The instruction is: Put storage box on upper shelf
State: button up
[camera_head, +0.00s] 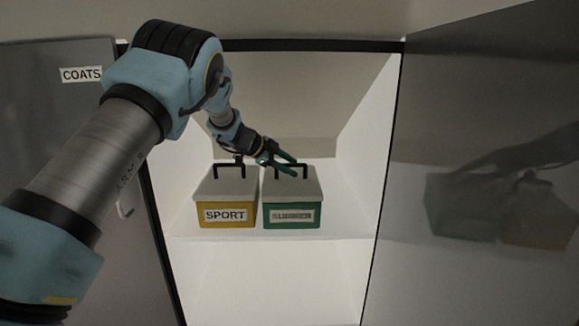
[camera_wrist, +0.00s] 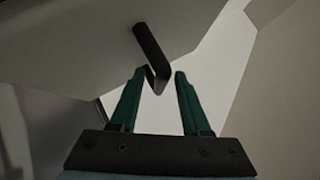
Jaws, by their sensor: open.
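Two storage boxes with pale lids and dark handles stand side by side on a white shelf (camera_head: 345,225) in the head view. The left one is a yellow box (camera_head: 202,217) labelled SPORT. The right one is a green box (camera_head: 291,229) whose label is hard to read. My gripper (camera_head: 294,167) is open at the green box's handle, partly covering it. In the wrist view my gripper (camera_wrist: 159,73) shows its two green fingers apart. A dark handle (camera_wrist: 149,48) rises above a pale lid (camera_wrist: 85,45), its near end close to the gap between the fingertips. I cannot tell whether they touch.
The shelf is inside an open white compartment. A grey door (camera_head: 60,120) marked COATS stands on the left, and a glossy dark panel (camera_head: 480,130) stands on the right with reflections. Room is free above the boxes and below the shelf.

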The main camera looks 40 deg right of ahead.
jog(key=shift+r, duration=0.1)
jog(key=b+v, duration=0.1)
jog(key=v, duration=1.1)
